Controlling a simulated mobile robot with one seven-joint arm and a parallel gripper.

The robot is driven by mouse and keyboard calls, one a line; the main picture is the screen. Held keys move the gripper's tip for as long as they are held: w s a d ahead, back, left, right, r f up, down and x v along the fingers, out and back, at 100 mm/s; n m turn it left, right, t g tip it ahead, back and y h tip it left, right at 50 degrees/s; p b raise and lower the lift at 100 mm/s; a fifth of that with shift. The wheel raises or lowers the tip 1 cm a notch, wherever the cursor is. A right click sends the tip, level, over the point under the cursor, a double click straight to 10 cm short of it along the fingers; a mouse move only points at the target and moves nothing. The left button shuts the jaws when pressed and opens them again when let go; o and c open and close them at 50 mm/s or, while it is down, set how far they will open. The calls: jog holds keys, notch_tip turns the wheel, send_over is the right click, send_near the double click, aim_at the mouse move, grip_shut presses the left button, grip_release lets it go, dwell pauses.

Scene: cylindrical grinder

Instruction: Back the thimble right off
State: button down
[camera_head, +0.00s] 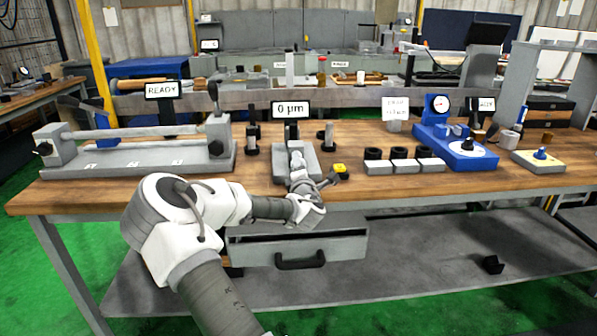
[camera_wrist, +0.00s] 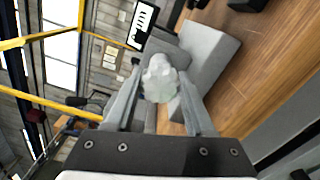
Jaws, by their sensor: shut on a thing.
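The thimble (camera_wrist: 160,80) shows in the wrist view as a pale, rounded, blurry knob between my two fingertips. My gripper (camera_wrist: 160,92) is shut on it, one finger on each side. In the head view my gripper (camera_head: 299,180) is at the front end of a small grey bench gauge (camera_head: 309,163), and the thimble cannot be made out clearly there. The display (camera_head: 291,108) behind the gauge reads 0 µm. A grey block (camera_wrist: 212,58) of the gauge lies beyond my fingers in the wrist view.
A yellow button (camera_head: 340,168) sits just right of the gauge. Black posts (camera_head: 251,139) stand on its left. A grey grinder-like fixture (camera_head: 140,158) is at left, and black rings on grey blocks (camera_head: 405,166) and a blue dial stand (camera_head: 455,150) at right. A drawer (camera_head: 298,248) hangs below.

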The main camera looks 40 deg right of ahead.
jog(key=n+b, duration=0.2)
jog(key=n, duration=0.2)
jog(key=shift+f+n, duration=0.15)
jog(key=shift+n, duration=0.15)
jog(key=shift+n+b, duration=0.55)
jog(key=shift+n, duration=1.05)
jog(key=shift+c, duration=1.3)
grip_release()
jog(key=p+v, duration=0.3)
jog(key=v, duration=1.4)
jog(key=shift+s, duration=0.25)
